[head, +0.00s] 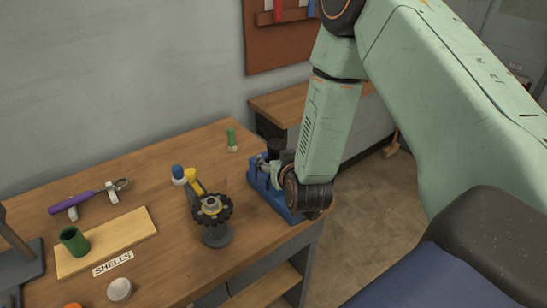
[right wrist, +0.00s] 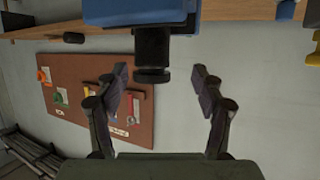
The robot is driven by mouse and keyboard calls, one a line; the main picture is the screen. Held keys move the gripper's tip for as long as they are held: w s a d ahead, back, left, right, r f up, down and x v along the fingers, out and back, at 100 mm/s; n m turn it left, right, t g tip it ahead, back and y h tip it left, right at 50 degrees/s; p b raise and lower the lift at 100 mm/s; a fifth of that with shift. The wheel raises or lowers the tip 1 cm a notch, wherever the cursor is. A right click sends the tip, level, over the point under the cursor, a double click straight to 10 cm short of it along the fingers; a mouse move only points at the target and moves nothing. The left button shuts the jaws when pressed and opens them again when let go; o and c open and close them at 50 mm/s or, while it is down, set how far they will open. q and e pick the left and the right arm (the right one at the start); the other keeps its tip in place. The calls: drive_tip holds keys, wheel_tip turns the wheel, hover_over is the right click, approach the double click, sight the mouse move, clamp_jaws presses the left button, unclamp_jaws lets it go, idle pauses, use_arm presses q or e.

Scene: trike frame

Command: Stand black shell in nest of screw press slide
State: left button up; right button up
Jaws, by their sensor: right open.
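The blue screw press (head: 283,203) stands at the table's right end. A black cylinder with a wider rim, apparently the black shell (head: 275,147), stands upright at the press. In the right wrist view, the shell (right wrist: 152,55) appears upside down, against the blue press body (right wrist: 135,11). My right gripper (head: 273,164) is at the press; in the wrist view, its open fingers (right wrist: 158,85) are on either side of the shell, with gaps on both sides. The nest and the shell's seating are hidden. My left gripper is out of view.
A yellow-handled tool (head: 193,180), a blue-capped item (head: 179,174) and a green bottle (head: 231,140) stand nearby. A dark green cup (head: 74,241) is on the SHELLS board (head: 128,232).

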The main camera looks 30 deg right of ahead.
sight(278, 156)
drive_tip(key=w+d+f, duration=0.2)
drive_tip(key=w, duration=0.2)
drive_tip(key=shift+w+d+f, duration=0.1)
drive_tip(key=shift+d+f, duration=0.3)
drive_tip(key=shift+w+a+p, duration=0.1)
drive_tip(key=shift+w+p, duration=0.15)
drive_tip(key=shift+p, duration=0.05)
drive_tip(key=shift+a+r, duration=0.15)
drive_tip(key=shift+a, duration=0.1)
drive_tip(key=shift+s+d, duration=0.15)
drive_tip(key=shift+d, duration=0.1)
drive_tip(key=shift+c, duration=0.4)
drive_tip(key=shift+d+f, duration=0.2)
drive_tip(key=shift+f, duration=0.05)
drive_tip(key=c, duration=0.3)
drive_tip(key=shift+w+a, duration=0.25)
drive_tip(key=c, duration=0.3)
drive_tip(key=shift+s+r, duration=0.1)
drive_tip(key=shift+r, duration=0.1)
drive_tip(key=c, duration=0.3)
drive_tip(key=shift+d+f, duration=0.1)
drive_tip(key=shift+d, duration=0.1)
clamp_jaws()
drive_tip(key=shift+a, duration=0.1)
